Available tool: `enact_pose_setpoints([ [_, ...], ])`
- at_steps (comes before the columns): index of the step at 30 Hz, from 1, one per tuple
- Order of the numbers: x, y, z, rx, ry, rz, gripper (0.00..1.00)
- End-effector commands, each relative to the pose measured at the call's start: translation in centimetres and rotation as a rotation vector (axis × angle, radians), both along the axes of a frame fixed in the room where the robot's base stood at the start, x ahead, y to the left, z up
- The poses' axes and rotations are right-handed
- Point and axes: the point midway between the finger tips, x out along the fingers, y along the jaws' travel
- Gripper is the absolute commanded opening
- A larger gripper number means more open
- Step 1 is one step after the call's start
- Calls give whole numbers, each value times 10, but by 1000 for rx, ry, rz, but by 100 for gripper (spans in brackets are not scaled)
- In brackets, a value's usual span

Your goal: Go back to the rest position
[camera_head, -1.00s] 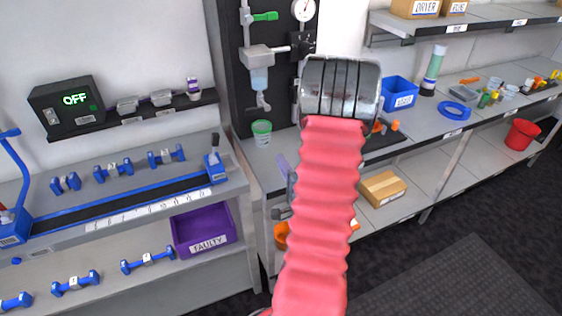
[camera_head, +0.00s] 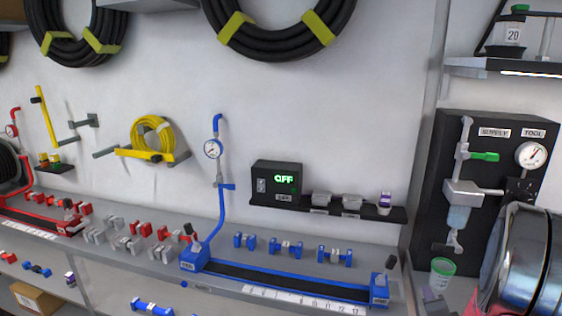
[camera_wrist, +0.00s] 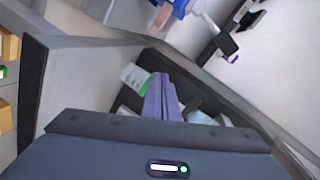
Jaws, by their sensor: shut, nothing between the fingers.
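My gripper shows in the wrist view as two purple fingers (camera_wrist: 162,98) held together above the dark wrist housing, with nothing between them. A green-and-white cup (camera_wrist: 137,77) is just left of the fingers in the wrist view. A white cup with a green rim (camera_head: 442,272) stands on the bench below the black supply panel (camera_head: 470,165), close to my arm joint in the picture.
The blue-ended rail (camera_head: 283,283) and several blue fittings (camera_head: 287,248) lie on the bench. A black box reading OFF (camera_head: 277,182) sits by a small shelf (camera_head: 385,212). Red fittings (camera_head: 150,228) are at left. A dark-edged panel (camera_wrist: 32,90) stands left of my gripper.

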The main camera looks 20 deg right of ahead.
Motion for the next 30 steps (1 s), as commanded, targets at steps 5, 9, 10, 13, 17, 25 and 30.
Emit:
enact_pose_setpoints([
  [5, 22, 31, 20, -100, 153, 65, 0],
  [9, 32, 56, 33, -172, 268, 115, 0],
  [10, 34, 63, 35, -185, 292, 128, 0],
  [13, 38, 83, 45, -232, 371, 170, 0],
  [17, 39, 112, 57, -291, 466, 232, 0],
  [25, 28, 178, 80, -400, 645, 387, 0],
  [30, 12, 221, 93, -464, 744, 502, 0],
])
